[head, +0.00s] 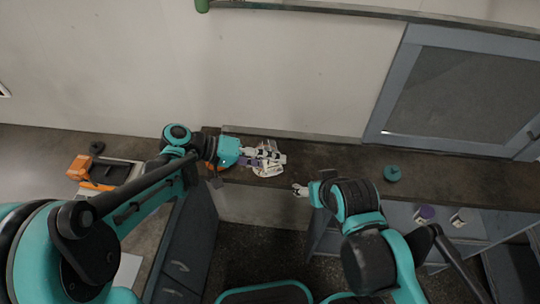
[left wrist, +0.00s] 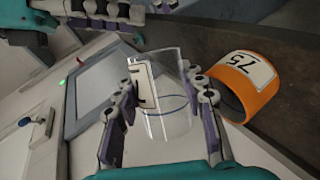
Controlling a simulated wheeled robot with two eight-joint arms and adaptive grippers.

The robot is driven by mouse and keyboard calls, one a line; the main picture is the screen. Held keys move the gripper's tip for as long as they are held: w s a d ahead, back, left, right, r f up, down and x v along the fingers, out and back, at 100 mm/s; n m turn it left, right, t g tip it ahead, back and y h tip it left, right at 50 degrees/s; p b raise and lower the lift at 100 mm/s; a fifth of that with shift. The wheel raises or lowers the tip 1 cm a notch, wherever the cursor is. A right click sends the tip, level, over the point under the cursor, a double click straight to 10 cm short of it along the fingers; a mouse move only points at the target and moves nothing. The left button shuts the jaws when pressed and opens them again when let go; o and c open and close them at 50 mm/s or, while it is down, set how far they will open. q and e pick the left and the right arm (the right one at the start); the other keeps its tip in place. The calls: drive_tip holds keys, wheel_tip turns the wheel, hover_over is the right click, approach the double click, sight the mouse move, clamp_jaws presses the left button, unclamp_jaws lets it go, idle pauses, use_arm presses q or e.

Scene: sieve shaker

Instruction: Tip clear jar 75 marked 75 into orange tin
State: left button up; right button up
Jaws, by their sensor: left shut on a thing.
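My left gripper (left wrist: 168,100) is shut on a clear jar (left wrist: 172,118), with one finger on each side of it. The jar bears a white label, partly hidden by a finger, on which a 7 shows. No contents can be made out in it. The orange tin (left wrist: 255,98), with a white label marked 75, is right of the jar in the left wrist view, beyond the right finger and apart from the jar. In the head view my left gripper (head: 266,155) is over the back counter. My right gripper (head: 300,190) is at the counter's front edge; its finger gap is unclear.
A white machine with a grey screen (left wrist: 97,88) and a green light is close to the left gripper. A teal round thing (head: 392,173) sits on the counter (head: 340,160) to the right. An orange device (head: 80,167) is on the left bench. The counter's middle is clear.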

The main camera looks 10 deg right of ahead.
use_arm(q)
drive_tip(key=shift+s, duration=0.1)
drive_tip(key=shift+f+m, duration=0.1)
drive_tip(key=shift+m, duration=0.2)
drive_tip(key=shift+f+m+t+y, duration=0.15)
drive_tip(key=shift+m+t, duration=0.4)
drive_tip(key=shift+t, duration=0.05)
drive_tip(key=shift+f+m+t+y, duration=0.15)
drive_tip(key=shift+m+t, duration=0.4)
drive_tip(key=shift+t, duration=0.05)
drive_tip(key=shift+w, duration=0.35)
drive_tip(key=shift+t, duration=0.3)
drive_tip(key=shift+w+f+m+t+b, duration=0.15)
drive_tip(key=shift+f+m+t+b, duration=0.15)
drive_tip(key=shift+m+t, duration=0.45)
drive_tip(key=shift+w+m+t+b, duration=0.3)
drive_tip(key=shift+m+t+b, duration=0.15)
drive_tip(key=shift+m, duration=0.3)
drive_tip(key=shift+w, duration=0.1)
